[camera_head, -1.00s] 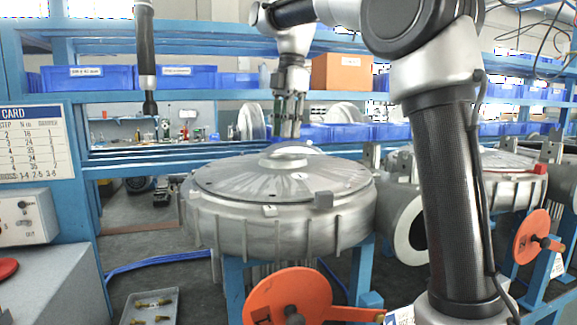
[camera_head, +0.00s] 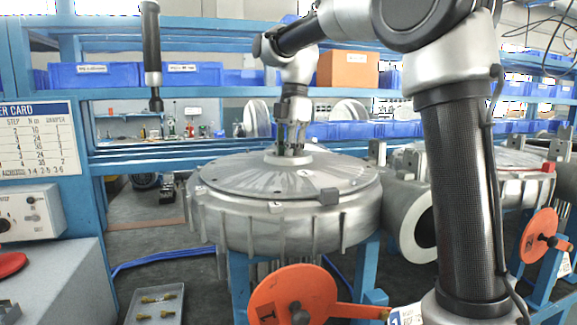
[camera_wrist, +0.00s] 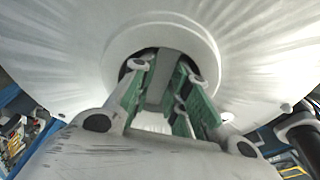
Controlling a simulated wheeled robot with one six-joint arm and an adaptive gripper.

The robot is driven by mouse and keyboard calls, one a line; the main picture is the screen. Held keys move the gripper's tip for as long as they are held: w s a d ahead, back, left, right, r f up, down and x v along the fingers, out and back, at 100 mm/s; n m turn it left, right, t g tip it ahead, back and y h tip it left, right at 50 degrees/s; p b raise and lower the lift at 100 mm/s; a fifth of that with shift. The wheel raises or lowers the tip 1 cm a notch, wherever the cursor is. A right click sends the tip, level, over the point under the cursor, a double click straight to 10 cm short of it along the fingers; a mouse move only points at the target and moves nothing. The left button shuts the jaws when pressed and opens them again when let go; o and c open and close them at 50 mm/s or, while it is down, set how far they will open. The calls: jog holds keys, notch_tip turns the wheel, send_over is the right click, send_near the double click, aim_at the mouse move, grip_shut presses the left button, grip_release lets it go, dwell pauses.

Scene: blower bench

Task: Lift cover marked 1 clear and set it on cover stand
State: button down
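The cover (camera_head: 250,179) is a round grey metal lid with a raised central hub and a "1" mark near its front. It lies flat on the finned round housing (camera_head: 290,228). My gripper (camera_head: 291,150) points down at the hub, fingers at its top. In the wrist view the green-padded fingers of my gripper (camera_wrist: 168,90) stand apart on either side of a grey upright piece (camera_wrist: 167,78) at the hub of the cover (camera_wrist: 245,50). Whether the pads touch that piece is hard to see. I cannot identify the cover stand with certainty.
A second round housing (camera_head: 510,192) stands at the right, past a grey cylindrical duct (camera_head: 405,212). An orange disc (camera_head: 290,297) sits in front. A black tool (camera_head: 151,50) hangs at left. A tray of brass fittings (camera_head: 158,304) lies low at left. Blue shelving (camera_head: 120,153) runs behind.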

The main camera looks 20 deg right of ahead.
jog(key=shift+r, duration=0.1)
dwell(0.3)
notch_tip(320, 180, up, 10)
jog(key=shift+r, duration=0.2)
dwell(0.4)
jog(key=shift+r, duration=1.4)
dwell(2.6)
jog(key=shift+r, duration=0.25)
jog(key=shift+s, duration=0.15)
dwell(0.6)
